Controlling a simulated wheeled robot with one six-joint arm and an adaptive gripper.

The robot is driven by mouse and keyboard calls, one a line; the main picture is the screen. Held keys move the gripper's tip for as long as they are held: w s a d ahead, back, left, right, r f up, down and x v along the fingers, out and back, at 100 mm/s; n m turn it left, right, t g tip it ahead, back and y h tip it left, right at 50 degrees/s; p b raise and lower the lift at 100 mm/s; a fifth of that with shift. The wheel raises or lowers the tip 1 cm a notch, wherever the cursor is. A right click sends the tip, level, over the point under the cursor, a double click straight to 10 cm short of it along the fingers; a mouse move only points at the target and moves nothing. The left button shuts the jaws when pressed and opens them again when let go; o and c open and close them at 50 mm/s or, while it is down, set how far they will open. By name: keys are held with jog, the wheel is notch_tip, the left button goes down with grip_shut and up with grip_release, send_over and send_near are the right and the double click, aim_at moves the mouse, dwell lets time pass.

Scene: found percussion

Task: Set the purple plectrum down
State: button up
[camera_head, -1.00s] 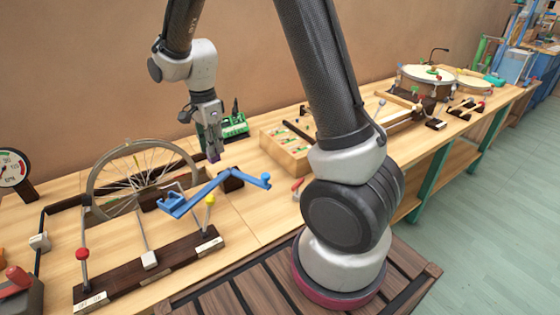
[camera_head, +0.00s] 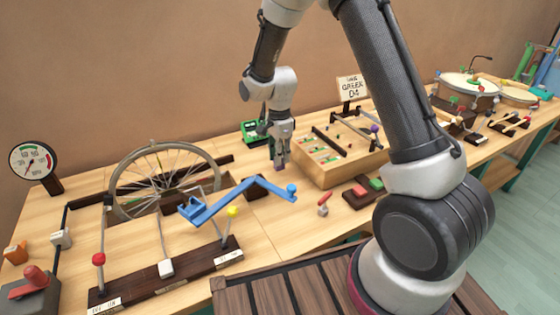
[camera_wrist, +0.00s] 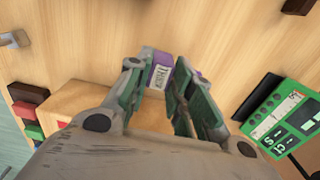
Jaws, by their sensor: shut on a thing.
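My gripper (camera_head: 282,163) points down over the wooden bench, between the blue lever and the pale wooden box. It is shut on the purple plectrum (camera_wrist: 160,72), which shows as a purple block with a white label between the fingertips in the wrist view. In the head view only a little purple shows at the fingertips. The plectrum appears above the bench top; its exact height is hard to tell.
A blue lever (camera_head: 246,190) and a spoked wheel (camera_head: 160,178) stand left of my gripper. A wooden box (camera_head: 335,166) stands close on its right. A green device (camera_head: 252,131) is behind it; it also shows in the wrist view (camera_wrist: 279,113).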

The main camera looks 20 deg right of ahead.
jog(key=shift+f, duration=1.15)
jog(key=o, duration=0.9)
jog(key=shift+f, duration=0.1)
notch_tip(320, 180, up, 12)
jog(key=s+d+r+n+t, duration=0.1)
jog(key=s+d+r+n, duration=0.4)
jog(key=r, duration=0.5)
jog(key=s+d+r+n+t, duration=0.1)
jog(key=s+d+r+n, duration=0.1)
jog(key=s, duration=0.6)
jog(key=s+d+r+n+t, duration=0.1)
jog(key=s+d+r+n, duration=0.2)
jog(key=s, duration=0.5)
jog(key=s+d+r+n+t, duration=0.1)
jog(key=s+d+r+n, duration=0.2)
jog(key=s, duration=0.5)
jog(key=d+n, duration=0.1)
jog(key=n, duration=0.1)
jog(key=shift+d+n, duration=0.4)
